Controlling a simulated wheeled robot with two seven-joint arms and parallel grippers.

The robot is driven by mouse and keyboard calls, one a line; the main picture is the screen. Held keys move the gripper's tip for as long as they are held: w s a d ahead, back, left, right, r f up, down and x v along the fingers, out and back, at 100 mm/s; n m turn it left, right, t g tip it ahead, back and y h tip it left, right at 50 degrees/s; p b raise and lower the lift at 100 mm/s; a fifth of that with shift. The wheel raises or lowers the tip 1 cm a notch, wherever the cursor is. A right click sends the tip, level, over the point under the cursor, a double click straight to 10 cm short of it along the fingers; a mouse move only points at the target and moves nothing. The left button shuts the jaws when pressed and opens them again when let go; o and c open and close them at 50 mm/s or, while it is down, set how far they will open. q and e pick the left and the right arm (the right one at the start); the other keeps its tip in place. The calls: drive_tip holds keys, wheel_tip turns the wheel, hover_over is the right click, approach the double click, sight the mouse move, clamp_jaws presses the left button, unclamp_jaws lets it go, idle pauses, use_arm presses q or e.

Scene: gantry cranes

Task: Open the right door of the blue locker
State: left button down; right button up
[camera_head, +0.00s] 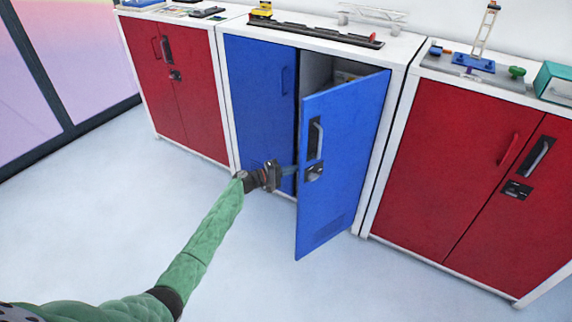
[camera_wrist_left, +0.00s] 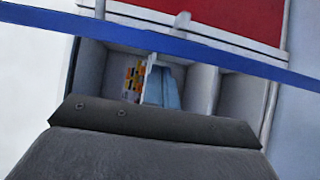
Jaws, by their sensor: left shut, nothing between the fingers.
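The blue locker (camera_head: 262,100) stands in the middle of the row in the head view. Its right door (camera_head: 345,150) is partly open, swung out toward me, with a grey handle (camera_head: 315,137) and latch on its outer face. The left door looks shut. My left gripper (camera_head: 284,172) is shut and empty, at the free edge of the right door, in front of the left door. Its tips are hard to make out, and I cannot tell whether they touch the door. In the left wrist view the blue door edge (camera_wrist_left: 150,40) crosses the opening. My right gripper is out of view.
Red lockers stand on the left (camera_head: 180,90) and right (camera_head: 450,170). Small crane models sit on the tops. The locker's inside shows a divider and several small items (camera_wrist_left: 135,80). The pale floor (camera_head: 120,190) in front is clear.

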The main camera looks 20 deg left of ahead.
sight(303, 180)
use_arm(q)
drive_tip(key=shift+s+d, duration=0.3)
drive_tip(key=shift+d, duration=0.1)
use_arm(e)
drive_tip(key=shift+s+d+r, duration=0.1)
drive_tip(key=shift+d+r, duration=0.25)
use_arm(q)
drive_tip(key=shift+s+d, duration=0.1)
